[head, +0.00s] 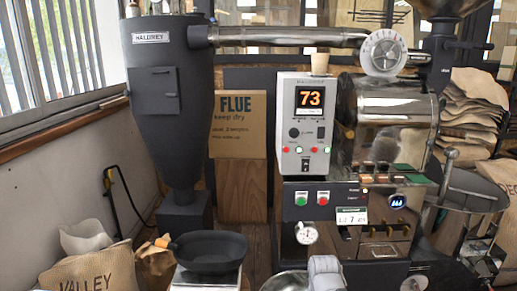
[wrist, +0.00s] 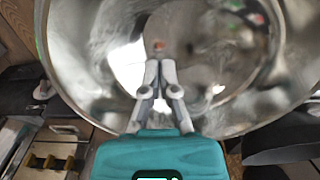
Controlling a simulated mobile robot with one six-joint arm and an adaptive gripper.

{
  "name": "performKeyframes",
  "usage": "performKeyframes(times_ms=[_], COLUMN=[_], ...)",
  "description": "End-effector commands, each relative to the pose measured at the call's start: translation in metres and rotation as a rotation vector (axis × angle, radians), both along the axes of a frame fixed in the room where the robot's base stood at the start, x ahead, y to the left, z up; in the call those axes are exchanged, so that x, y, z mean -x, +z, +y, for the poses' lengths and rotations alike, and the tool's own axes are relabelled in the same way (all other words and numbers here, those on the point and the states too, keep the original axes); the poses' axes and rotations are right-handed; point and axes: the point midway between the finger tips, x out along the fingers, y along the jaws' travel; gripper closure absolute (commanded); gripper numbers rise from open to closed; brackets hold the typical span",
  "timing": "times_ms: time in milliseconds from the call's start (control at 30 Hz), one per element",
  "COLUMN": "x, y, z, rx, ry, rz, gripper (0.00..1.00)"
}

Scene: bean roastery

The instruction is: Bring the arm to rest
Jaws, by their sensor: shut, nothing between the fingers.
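My gripper (wrist: 160,72) shows in the wrist view with its two grey fingers close together, shut and empty. It points into a large shiny round metal bowl (wrist: 75,60). A small orange-brown spot shows inside the bowl just beyond the fingertips; I cannot tell what it is. I cannot tell whether the fingertips touch the bowl. In the head view only the edge of a metal bowl (head: 283,283) shows at the bottom, next to a pale grey part that looks like my arm. The fingertips are hidden there.
The roaster's control box (head: 305,125) reads 73, above a panel with buttons and gauges. A dark hopper (head: 172,110) stands left. A black pan (head: 209,252) sits on a scale at the lower left, beside a burlap sack (head: 95,270). More sacks (head: 470,115) are stacked right.

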Motion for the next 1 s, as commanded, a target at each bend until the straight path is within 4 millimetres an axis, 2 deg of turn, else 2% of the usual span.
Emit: performKeyframes(times_ms=[33,1000], x=[0.0,0.0], y=[0.01,0.143], z=[0.0,0.0], rx=[-0.001,-0.002], ry=[0.0,0.001], rz=[0.0,-0.001], gripper=[1.0,1.0])
